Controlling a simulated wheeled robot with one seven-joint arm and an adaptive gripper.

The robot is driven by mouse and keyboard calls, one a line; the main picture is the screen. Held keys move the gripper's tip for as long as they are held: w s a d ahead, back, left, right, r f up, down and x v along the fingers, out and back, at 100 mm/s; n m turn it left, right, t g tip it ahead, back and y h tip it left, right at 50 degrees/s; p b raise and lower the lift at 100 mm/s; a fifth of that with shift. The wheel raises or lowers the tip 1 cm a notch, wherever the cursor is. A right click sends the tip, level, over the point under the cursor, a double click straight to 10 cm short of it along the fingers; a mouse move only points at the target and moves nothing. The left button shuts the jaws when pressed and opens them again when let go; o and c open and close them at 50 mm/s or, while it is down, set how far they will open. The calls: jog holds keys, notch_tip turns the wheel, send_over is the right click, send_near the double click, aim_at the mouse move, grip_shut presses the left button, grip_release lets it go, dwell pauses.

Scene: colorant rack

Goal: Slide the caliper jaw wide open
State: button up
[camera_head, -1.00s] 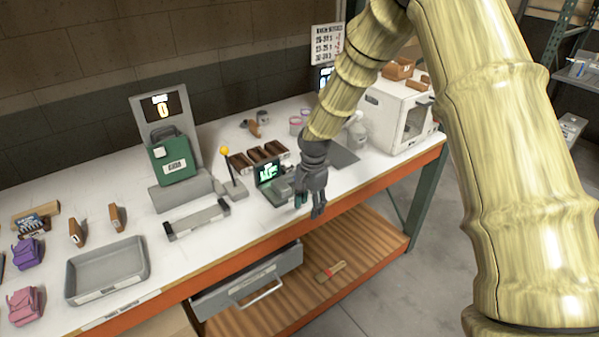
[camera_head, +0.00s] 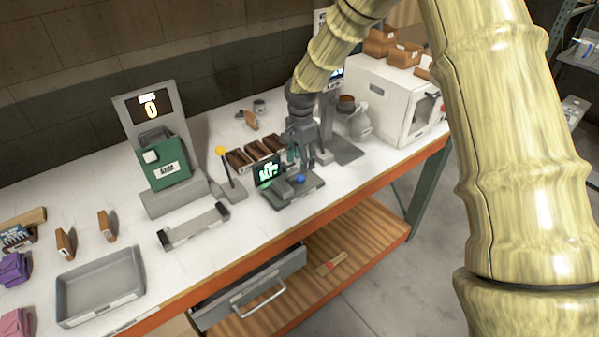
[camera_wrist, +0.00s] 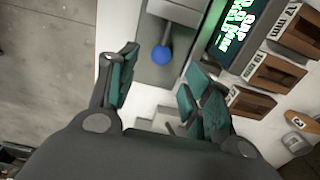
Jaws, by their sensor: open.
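The device that looks like the caliper gauge (camera_head: 300,190) sits near the bench's front edge, with a grey base, a lit green-text screen (camera_head: 267,172) and a blue knob (camera_head: 300,179). In the wrist view the blue knob (camera_wrist: 161,54) stands on the grey base beside the screen (camera_wrist: 238,22). My gripper (camera_head: 301,158) is open and empty, just behind the device. In the wrist view its teal-padded fingers (camera_wrist: 163,80) are spread, with the knob beyond the gap between them and apparently untouched. I cannot tell how far the jaw is open.
A row of brown bins (camera_head: 255,150) stands behind the device. A yellow-topped lever (camera_head: 222,151) and a grey bar fixture (camera_head: 195,228) are to its left. A white cabinet (camera_head: 385,95) stands at the right. An open drawer (camera_head: 255,287) juts out below the bench.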

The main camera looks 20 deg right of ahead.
aim_at(300, 175)
jog(key=shift+a+f+p, duration=0.1)
jog(key=shift+f+p, duration=0.95)
jog(key=shift+f, duration=2.3)
